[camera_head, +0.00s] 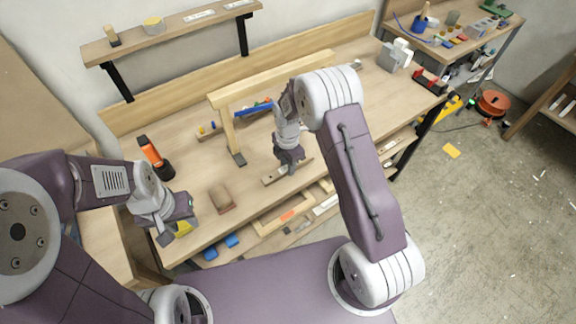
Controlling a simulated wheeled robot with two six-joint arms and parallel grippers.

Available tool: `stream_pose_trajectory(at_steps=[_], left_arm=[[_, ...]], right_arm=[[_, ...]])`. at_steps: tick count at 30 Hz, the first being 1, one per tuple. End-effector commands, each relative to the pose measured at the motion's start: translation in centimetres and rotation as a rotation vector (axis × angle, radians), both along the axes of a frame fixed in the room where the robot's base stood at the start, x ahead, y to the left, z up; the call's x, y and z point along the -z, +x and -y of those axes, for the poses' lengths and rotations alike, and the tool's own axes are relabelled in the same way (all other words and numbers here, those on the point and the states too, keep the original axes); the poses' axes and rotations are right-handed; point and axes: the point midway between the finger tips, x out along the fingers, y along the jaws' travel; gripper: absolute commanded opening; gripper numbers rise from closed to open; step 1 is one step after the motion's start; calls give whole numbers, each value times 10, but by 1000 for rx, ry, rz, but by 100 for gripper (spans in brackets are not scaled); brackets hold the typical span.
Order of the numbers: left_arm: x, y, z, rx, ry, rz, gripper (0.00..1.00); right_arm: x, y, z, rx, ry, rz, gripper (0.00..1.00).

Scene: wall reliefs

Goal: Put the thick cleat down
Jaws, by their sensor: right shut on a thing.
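The thick cleat appears to be the short pale wooden strip (272,178) near the front edge of the workbench (205,238). My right gripper (289,168) points down and is shut on it, covering its middle. I cannot tell whether the strip touches the bench top or is just above it. My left gripper (178,222) is at the front left of the bench, with its fingers apart. A yellow and grey item (184,229) shows by its fingers; it does not look gripped.
A wooden frame (228,130) stands behind my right gripper. A brown block (221,198) and an orange and black bottle-like tool (152,153) are on the left. A wall shelf (180,34) hangs above. Drawers or trays with blue items (221,246) are below the front edge.

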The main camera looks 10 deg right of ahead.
Motion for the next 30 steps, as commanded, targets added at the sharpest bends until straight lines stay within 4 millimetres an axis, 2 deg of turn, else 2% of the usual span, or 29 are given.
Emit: stream_pose_trajectory(at_steps=[3, 13, 14, 16, 25, 28, 30], left_arm=[[-2, 0, 0, 0, 0, 0, 36], [1, 0, 0, 0, 0, 0, 36], [1, 0, 0, 0, 0, 0, 36], [0, 0, 0, 0, 0, 0, 36], [0, 0, 0, 0, 0, 0, 36], [-1, 0, 0, 0, 0, 0, 36], [1, 0, 0, 0, 0, 0, 36]], right_arm=[[10, 0, 0, 0, 0, 1, 0], [14, 0, 0, 0, 1, 2, 0], [15, 0, 0, 0, 1, 2, 30], [14, 0, 0, 0, 1, 2, 49], [12, 0, 1, 0, 1, 2, 49], [3, 1, 0, 0, 1, 5, 49], [-11, 2, 0, 0, 1, 7, 49]])
